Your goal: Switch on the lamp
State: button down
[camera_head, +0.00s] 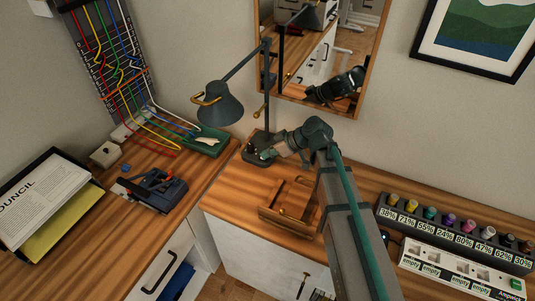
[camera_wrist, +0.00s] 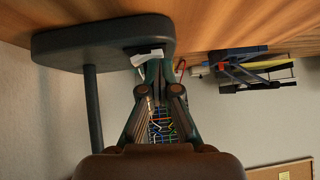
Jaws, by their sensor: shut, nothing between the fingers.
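The desk lamp has a dark cone shade (camera_head: 222,108) on a jointed arm, with its post standing at the back of the desk. Its dark base (camera_head: 250,157) is partly hidden by my gripper (camera_head: 272,152). In the wrist view, which appears upside down, the lamp base (camera_wrist: 85,42) is at upper left. A small white tilted piece that looks like a switch (camera_wrist: 147,57) sits at the base's near edge. My gripper (camera_wrist: 162,68) is shut and empty, with its fingertips right beside that white piece. I cannot tell whether they touch.
A wooden holder (camera_head: 288,205) stands close in front of the lamp. A framed mirror (camera_head: 320,50) hangs behind it. A box with several coloured knobs (camera_head: 455,235) and a white power strip (camera_head: 460,270) lie right.

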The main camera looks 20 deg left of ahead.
jog(key=shift+w+f, duration=0.1)
jog(key=shift+w, duration=0.05)
jog(key=shift+w+d, duration=0.15)
jog(key=shift+w, duration=0.5)
jog(key=shift+r, duration=0.3)
jog(key=shift+w+r, duration=0.1)
jog(key=shift+r, duration=0.15)
jog(key=r, duration=0.2)
jog(key=r+p, duration=0.1)
jog(key=shift+w+d+r, duration=0.2)
jog(key=shift+w+r, duration=0.1)
jog(key=shift+r, duration=0.1)
jog(key=b+v, duration=0.2)
jog(key=v, duration=0.7)
jog(key=shift+d, duration=0.25)
jog(key=shift+w, duration=0.1)
